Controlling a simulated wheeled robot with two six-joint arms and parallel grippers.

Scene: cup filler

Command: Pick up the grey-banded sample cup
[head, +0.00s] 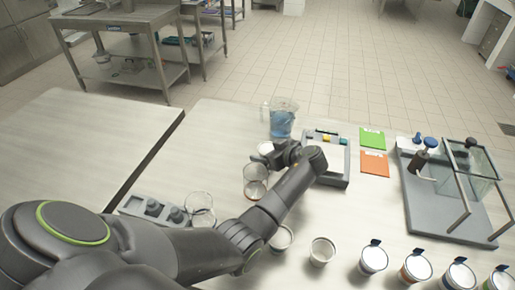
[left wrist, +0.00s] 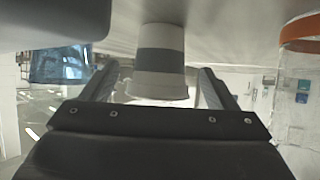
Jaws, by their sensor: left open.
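The grey-banded sample cup (left wrist: 159,62) is white with a wide grey band. In the left wrist view it appears upside down, between the two fingers of my left gripper (left wrist: 158,88). The fingers are apart, with a gap visible on each side of the cup. In the head view, my left gripper (head: 266,156) is over the table, and a white cup top (head: 265,148) shows beside it. The rest of that cup is hidden by the gripper. My right gripper is in neither view.
A pitcher of blue liquid (head: 282,122) stands just behind. Clear jars (head: 255,187) stand near my gripper on the front side. A grey tray (head: 346,170) is to the right. Several cups (head: 322,252) line the front edge. A glass-sided device (head: 440,225) stands far right.

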